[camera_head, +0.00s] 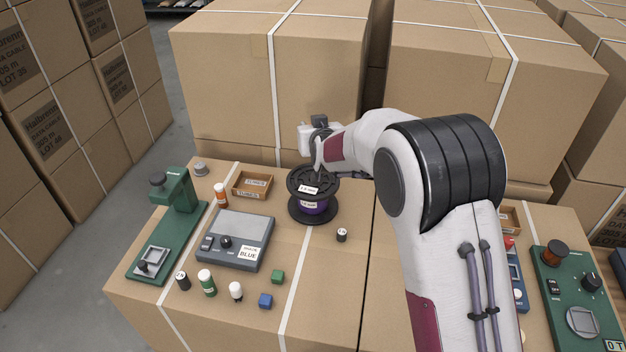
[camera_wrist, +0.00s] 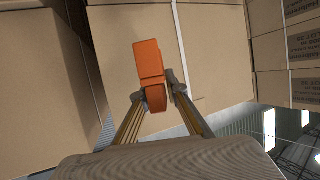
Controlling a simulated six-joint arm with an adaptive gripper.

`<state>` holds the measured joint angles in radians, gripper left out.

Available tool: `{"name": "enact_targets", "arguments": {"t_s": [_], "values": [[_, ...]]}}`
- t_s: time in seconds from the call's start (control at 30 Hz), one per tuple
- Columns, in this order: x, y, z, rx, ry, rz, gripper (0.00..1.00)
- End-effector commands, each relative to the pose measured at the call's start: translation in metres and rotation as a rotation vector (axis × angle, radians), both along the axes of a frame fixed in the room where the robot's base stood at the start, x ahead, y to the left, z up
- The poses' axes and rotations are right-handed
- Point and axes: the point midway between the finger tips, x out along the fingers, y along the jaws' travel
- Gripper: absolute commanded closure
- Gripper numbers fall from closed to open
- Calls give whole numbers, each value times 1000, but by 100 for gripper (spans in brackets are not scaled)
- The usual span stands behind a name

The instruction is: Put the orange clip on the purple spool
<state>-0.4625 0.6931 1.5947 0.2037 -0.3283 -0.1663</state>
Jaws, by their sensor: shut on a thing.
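An orange clip (camera_wrist: 150,72) is held between the fingertips of my gripper (camera_wrist: 158,95) in the wrist view. In the head view I cannot make out the clip. My gripper is shut on it. The purple spool (camera_head: 314,208) stands upright on the cardboard top in the head view. It has black flanges, purple winding between them and white labels. My wrist (camera_head: 320,140) is just above and behind the spool's top flange. The spool does not show in the wrist view.
Left of the spool are a grey scale (camera_head: 237,238), a green press (camera_head: 170,225), a small wooden tray (camera_head: 252,185) and several bottles and cubes. A small weight (camera_head: 342,235) stands just right of the spool. Large cartons (camera_head: 280,80) rise behind. A green device (camera_head: 578,300) stands at the right.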

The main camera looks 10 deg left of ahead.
Motion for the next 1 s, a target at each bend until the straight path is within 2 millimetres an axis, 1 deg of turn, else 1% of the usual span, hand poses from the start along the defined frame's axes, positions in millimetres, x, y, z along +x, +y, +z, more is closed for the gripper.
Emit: {"name": "enact_targets", "arguments": {"t_s": [0.33, 0.47, 0.57, 0.8, 0.9, 1.0], "values": [[0, 0, 0, 1, -1, 1, 100], [0, 0, -5, 0, 0, 1, 100], [0, 0, -13, 0, 0, 1, 100], [0, 0, -46, 0, 2, 1, 100], [-1, 0, -56, -1, 1, 1, 100], [0, 0, -62, 0, 0, 1, 100]]}}
